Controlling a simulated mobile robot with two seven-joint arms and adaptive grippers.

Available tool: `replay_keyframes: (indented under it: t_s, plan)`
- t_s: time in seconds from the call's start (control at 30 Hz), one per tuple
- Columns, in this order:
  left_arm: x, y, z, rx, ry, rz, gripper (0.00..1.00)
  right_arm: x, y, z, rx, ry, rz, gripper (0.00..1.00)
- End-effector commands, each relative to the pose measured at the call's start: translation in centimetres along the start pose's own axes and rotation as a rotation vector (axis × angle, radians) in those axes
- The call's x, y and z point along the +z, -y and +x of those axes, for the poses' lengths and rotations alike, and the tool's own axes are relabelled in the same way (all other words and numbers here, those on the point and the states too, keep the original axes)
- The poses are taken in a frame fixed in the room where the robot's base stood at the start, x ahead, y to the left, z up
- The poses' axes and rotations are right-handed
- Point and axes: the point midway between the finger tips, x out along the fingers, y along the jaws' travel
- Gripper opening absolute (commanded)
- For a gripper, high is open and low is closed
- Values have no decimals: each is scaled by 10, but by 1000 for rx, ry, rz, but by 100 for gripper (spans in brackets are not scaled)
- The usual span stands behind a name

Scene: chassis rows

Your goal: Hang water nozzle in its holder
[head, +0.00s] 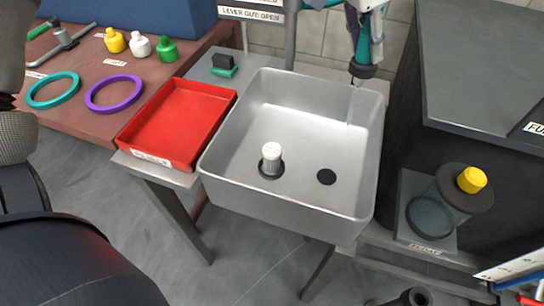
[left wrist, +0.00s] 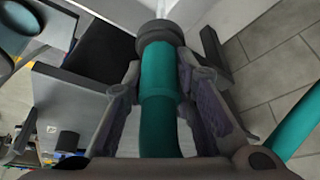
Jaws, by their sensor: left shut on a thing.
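The water nozzle is teal with a dark ring-shaped end (head: 363,70). It points down over the back right corner of the metal sink (head: 218,165). My left gripper (head: 364,32) is shut on the nozzle. In the left wrist view the teal body (left wrist: 160,85) lies between both fingers of the gripper (left wrist: 160,100), with the dark end beyond them. A faint pale streak runs down the sink's back wall below the nozzle; I cannot tell whether it is water or reflection. I cannot make out the holder. My right gripper is not in view.
A red tray (head: 180,120) is left of the sink. A dark cabinet (head: 470,60) and a yellow-capped jar (head: 445,205) are on the right. A post (head: 291,40) rises behind the sink.

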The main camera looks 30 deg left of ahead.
Motion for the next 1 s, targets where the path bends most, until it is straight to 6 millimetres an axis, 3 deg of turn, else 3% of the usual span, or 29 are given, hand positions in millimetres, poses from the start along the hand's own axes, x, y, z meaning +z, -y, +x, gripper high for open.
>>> replay_keyframes:
  t_s: [0.03,0.1,0.47,0.8,1.0]
  plan:
    - [0,0,0,-1,-1,1,31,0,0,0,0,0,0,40]
    - [0,0,0,0,-1,0,47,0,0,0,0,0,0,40]
    - [0,0,-5,0,-1,0,48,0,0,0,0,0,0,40]
    - [-1,0,-90,-3,-4,0,48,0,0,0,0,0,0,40]
    - [0,0,-118,-1,-1,0,48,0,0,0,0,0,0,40]
